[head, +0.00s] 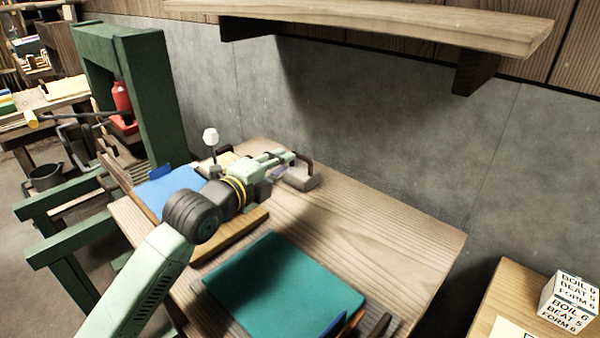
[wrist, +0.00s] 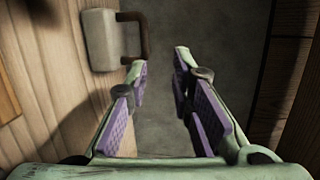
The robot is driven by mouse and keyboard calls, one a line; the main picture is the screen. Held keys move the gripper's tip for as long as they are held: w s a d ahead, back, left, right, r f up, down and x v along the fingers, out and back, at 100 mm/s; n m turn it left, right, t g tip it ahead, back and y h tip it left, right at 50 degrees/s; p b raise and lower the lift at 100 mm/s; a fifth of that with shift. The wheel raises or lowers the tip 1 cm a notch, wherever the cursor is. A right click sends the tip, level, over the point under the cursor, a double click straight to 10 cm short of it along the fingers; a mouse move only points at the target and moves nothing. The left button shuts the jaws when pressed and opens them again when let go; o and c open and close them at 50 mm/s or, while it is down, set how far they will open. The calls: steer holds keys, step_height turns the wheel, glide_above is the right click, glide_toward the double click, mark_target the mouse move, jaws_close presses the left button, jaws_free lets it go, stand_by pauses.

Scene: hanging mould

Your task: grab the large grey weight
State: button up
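The large grey weight (head: 301,180) is a pale grey block with a dark brown handle, resting on the wooden table near its back edge. In the wrist view the weight (wrist: 101,40) is at the upper left, and its handle (wrist: 146,38) sticks out to the right, just beyond the left fingertip. My gripper (head: 287,161) is beside the weight at the handle end. In the wrist view my gripper (wrist: 161,62) is open, with purple pads and nothing between its fingers. I cannot tell whether the left fingertip touches the handle.
The wooden table (head: 400,235) is bare to the right of the weight. A teal mat (head: 285,285) lies in front and a blue one (head: 168,188) at the left. A grey wall (head: 400,130) stands close behind, with a wooden shelf (head: 400,28) above. A green frame (head: 160,95) stands left.

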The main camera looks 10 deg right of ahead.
mark_target(300, 157)
steer(key=w+d+f+p, duration=0.1)
steer(key=w, duration=0.1)
steer(key=w+d+f, duration=0.1)
steer(key=shift+w+d+f+p, duration=0.1)
steer(key=shift+w+d+p, duration=0.25)
steer(key=p+x, duration=0.3)
steer(key=x, duration=0.2)
steer(key=shift+w+d+f, duration=0.2)
steer(key=shift+w, duration=0.05)
steer(key=shift+w+d+f, duration=0.2)
steer(key=shift+w+f, duration=0.05)
jaws_close()
steer(key=shift+r, duration=0.1)
